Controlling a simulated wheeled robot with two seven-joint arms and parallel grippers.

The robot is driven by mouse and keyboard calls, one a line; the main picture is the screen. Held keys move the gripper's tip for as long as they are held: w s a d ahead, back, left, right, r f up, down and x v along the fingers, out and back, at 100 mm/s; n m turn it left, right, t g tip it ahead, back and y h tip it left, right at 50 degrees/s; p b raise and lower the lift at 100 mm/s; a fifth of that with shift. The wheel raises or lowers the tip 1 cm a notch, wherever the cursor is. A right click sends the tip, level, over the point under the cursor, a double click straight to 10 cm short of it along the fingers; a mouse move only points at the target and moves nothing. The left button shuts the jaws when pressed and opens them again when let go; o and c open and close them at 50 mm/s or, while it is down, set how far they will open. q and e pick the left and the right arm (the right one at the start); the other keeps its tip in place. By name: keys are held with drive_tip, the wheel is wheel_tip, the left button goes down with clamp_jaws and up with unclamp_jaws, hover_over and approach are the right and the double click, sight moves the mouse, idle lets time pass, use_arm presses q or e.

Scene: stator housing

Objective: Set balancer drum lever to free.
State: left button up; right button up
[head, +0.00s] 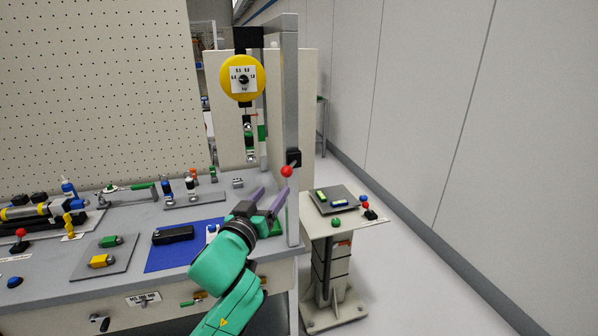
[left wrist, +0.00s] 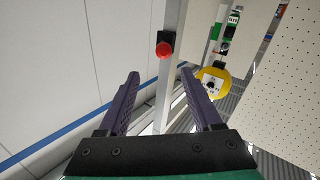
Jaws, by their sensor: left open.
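The balancer drum (head: 243,78) is yellow with a white dial plate and hangs from the top of a grey post; it also shows in the left wrist view (left wrist: 206,88). A lever with a red ball knob (head: 287,171) sits on a black block (head: 294,157) on the post. The knob shows in the left wrist view (left wrist: 164,50), ahead of and between the finger lines. My left gripper (head: 272,194) is open and empty, its purple fingers pointing up just below the knob, apart from it. Lever markings are not readable. My right gripper is not in view.
The grey post (head: 290,80) stands at the bench's right end. A tool with a green part (head: 249,140) hangs under the drum. A blue mat (head: 185,250) and small parts lie on the bench. A side stand (head: 345,232) holds a tray and another red-knobbed lever (head: 365,207).

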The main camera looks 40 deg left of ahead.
sight(285, 175)
use_arm(q)
drive_tip(key=p+x, duration=0.3)
drive_tip(key=x, duration=0.9)
drive_tip(key=shift+w+a, duration=0.15)
drive_tip(key=shift+a, duration=0.1)
drive_tip(key=shift+w+a+f+p, duration=0.1)
drive_tip(key=shift+w+a+p, duration=0.1)
drive_tip(key=shift+w+p, duration=0.1)
drive_tip(key=shift+w+a+f, duration=0.15)
drive_tip(key=shift+a, duration=0.1)
drive_tip(key=shift+d, duration=0.15)
drive_tip(key=c, duration=0.9)
clamp_jaws()
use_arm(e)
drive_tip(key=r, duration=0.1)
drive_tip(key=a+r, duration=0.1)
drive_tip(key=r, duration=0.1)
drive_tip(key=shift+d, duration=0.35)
